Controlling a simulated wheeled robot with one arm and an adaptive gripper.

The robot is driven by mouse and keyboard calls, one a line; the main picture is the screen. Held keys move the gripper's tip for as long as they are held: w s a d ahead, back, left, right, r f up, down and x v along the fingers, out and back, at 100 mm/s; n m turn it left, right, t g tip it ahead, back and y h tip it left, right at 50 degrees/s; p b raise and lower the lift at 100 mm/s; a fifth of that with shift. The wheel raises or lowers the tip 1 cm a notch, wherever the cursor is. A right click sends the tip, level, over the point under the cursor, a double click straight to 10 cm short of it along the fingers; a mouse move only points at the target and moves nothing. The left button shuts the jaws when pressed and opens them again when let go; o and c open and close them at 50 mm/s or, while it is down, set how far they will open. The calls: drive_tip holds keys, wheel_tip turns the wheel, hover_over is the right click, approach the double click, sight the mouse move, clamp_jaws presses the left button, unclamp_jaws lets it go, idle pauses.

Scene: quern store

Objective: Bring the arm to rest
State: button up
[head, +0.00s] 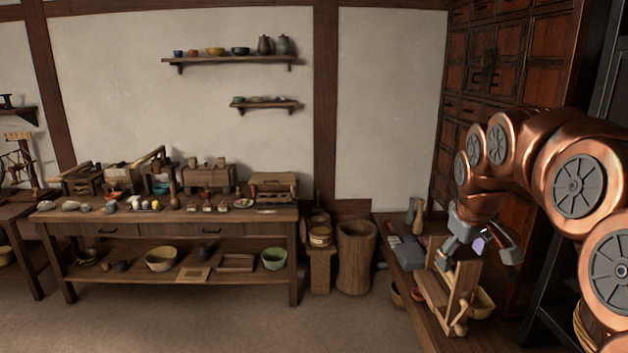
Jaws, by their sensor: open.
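My copper-coloured arm (560,165) reaches in from the right edge of the head view, arches over and bends down at its far end. My gripper (482,258) is open and points down above the right-hand bench. Just under and beside it is a wooden frame (458,290) standing on that bench; I cannot tell whether they touch. A small pale purple patch (479,245) shows by the fingers; I cannot tell what it is.
The right-hand bench (425,320) also holds grey blocks and a pale wooden bottle-like piece (419,215). A dark red cabinet (470,85) rises behind. A long worktable (130,215) with many small tools stands left. The floor (220,325) in front is clear.

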drive_tip(key=s+a+f+g, duration=0.1)
drive_tip(key=s+a+f, duration=0.1)
drive_tip(key=s, duration=0.3)
drive_tip(key=s+a+f, duration=0.2)
drive_tip(key=s, duration=0.3)
drive_tip(key=s+a+f+m+g+y, duration=0.1)
drive_tip(key=s+a+f, duration=0.1)
drive_tip(key=s, duration=0.3)
drive_tip(key=shift+a+f+g, duration=0.3)
drive_tip(key=shift+a, duration=0.25)
drive_tip(key=s+a+f+m+g, duration=0.1)
drive_tip(key=s+f, duration=0.2)
drive_tip(key=s, duration=0.3)
drive_tip(key=s+a+f+m+g, duration=0.1)
drive_tip(key=s+f, duration=0.2)
drive_tip(key=s, duration=0.4)
drive_tip(key=s+a+f+g, duration=0.1)
drive_tip(key=s+a+f, duration=0.1)
drive_tip(key=s, duration=0.5)
drive_tip(key=shift+s+f+m+y, duration=0.25)
drive_tip(key=shift+f+m+y, duration=0.05)
drive_tip(key=shift+f+m, duration=0.1)
